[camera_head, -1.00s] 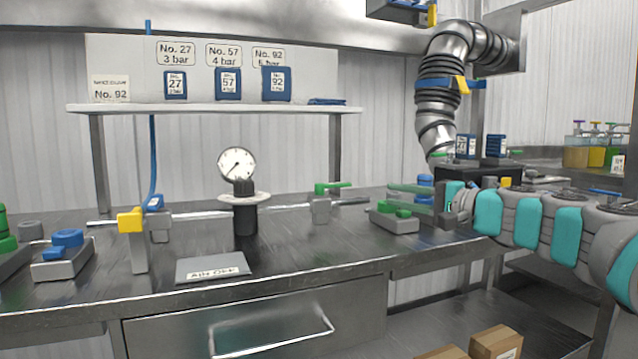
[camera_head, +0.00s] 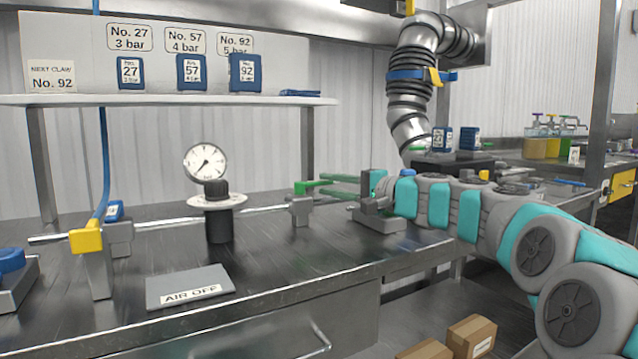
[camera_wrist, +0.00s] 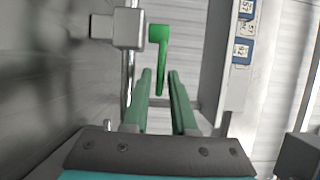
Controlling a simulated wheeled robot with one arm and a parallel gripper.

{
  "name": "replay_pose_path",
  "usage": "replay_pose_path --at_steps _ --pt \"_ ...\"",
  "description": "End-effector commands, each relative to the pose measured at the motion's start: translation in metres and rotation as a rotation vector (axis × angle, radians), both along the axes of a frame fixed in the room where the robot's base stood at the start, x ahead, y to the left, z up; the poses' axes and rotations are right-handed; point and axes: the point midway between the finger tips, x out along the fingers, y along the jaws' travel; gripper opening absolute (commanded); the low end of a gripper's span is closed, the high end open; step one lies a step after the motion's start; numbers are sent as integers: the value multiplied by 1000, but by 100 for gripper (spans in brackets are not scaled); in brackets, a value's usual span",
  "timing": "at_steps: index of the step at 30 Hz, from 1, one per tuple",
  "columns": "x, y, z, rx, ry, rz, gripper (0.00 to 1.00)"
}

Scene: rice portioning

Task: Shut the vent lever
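A green lever (camera_head: 312,186) sits on a grey valve block (camera_head: 301,211) on the pipe along the bench. Its handle points right, roughly along the pipe; no label on it is readable. The lever also shows in the wrist view (camera_wrist: 160,45), its handle pointing toward me. My gripper (camera_head: 335,184) is at the right of the lever. In the wrist view my gripper (camera_wrist: 159,73) is open, its two green fingers on either side of the handle's end with gaps visible. I cannot tell whether either finger touches it.
A yellow lever (camera_head: 86,240) is on the pipe's left valve. A round gauge (camera_head: 205,162) stands on a black post between the valves. An "AIR OFF" plate (camera_head: 190,287) lies in front. A shelf (camera_head: 150,100) with blue cards is behind; a grey block (camera_head: 380,222) sits below my wrist.

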Motion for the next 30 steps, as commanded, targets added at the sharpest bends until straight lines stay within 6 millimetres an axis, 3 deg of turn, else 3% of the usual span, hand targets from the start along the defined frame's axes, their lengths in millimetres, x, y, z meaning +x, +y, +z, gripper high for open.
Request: replay_pose_path --at_steps 6,17,24,30 --pt "15 21 -1 -1 2 0 25" --pt "18 26 0 0 0 -2 25" --pt "17 26 0 0 0 -1 0" --pt "17 26 0 0 0 -1 0"
